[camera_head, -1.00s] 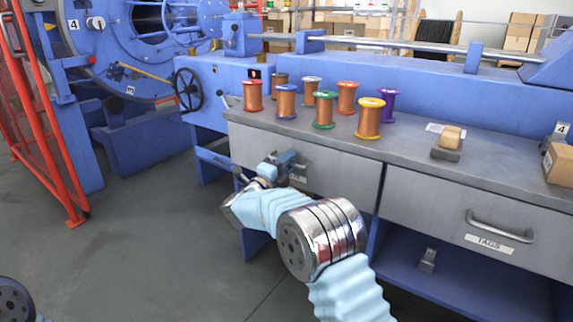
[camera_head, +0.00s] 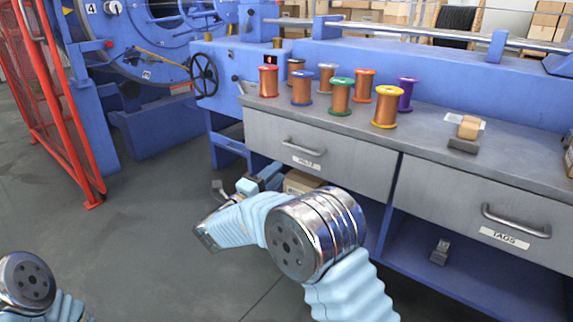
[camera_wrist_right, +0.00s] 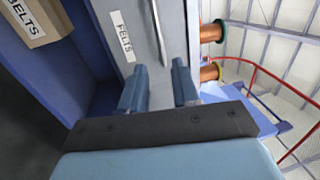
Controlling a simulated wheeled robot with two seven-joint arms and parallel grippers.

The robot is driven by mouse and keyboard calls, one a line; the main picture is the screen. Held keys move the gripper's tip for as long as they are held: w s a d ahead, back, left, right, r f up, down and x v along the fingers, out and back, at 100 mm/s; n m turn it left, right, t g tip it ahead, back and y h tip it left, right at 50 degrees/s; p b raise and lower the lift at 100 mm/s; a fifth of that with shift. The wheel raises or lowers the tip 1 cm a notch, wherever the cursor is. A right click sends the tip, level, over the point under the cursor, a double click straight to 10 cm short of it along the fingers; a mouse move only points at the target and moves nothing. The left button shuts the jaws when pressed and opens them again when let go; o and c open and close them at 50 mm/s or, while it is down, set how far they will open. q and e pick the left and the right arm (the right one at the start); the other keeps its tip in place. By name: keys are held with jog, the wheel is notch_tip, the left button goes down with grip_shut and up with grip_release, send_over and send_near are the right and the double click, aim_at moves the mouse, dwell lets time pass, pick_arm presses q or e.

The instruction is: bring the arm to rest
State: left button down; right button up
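My right arm reaches across the lower middle of the head view. Its gripper (camera_head: 262,178) is below and left of the FELTS drawer (camera_head: 345,165), clear of the drawer's handle (camera_head: 302,147). In the right wrist view the two blue fingers (camera_wrist_right: 158,75) stand apart with nothing between them. The FELTS label (camera_wrist_right: 124,37) and the handle (camera_wrist_right: 157,28) show beyond the fingertips. The drawer looks closed. Of my left arm only a joint (camera_head: 28,283) shows at the lower left; its gripper is out of view.
Several wire spools (camera_head: 340,97) stand on the grey worktop (camera_head: 425,125). A cardboard box (camera_head: 300,183) sits under the FELTS drawer; a BELTS box (camera_wrist_right: 30,18) shows in the wrist view. The TAGS drawer (camera_head: 470,205) is right. A red fence (camera_head: 62,110) stands left; the floor between is clear.

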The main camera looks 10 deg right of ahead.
jog(key=shift+s+a+f, duration=0.1)
jog(key=shift+s+a, duration=0.25)
jog(key=shift+a, duration=0.05)
jog(key=w+d+f+n+t+y, duration=0.25)
jog(key=f+n+y, duration=0.7)
jog(key=f, duration=0.65)
jog(key=s+f+n+g+y, duration=0.3)
jog(key=s+f+n, duration=0.2)
jog(key=f, duration=0.4)
jog(key=s+f+n+g+y, duration=0.3)
jog(key=s+f+n, duration=0.2)
jog(key=f, duration=0.5)
jog(key=s+a+f+n+g+y, duration=0.2)
jog(key=s+f+n+g, duration=0.15)
jog(key=s, duration=0.85)
jog(key=s+a+f+n+g+y, duration=0.1)
jog(key=s+f+n+g+y, duration=0.3)
jog(key=s, duration=0.9)
notch_tip(320, 180, up, 13)
jog(key=a+h+p, duration=0.1)
jog(key=p, duration=1.2)
jog(key=shift+f+g, duration=0.15)
jog(key=shift+g, duration=0.15)
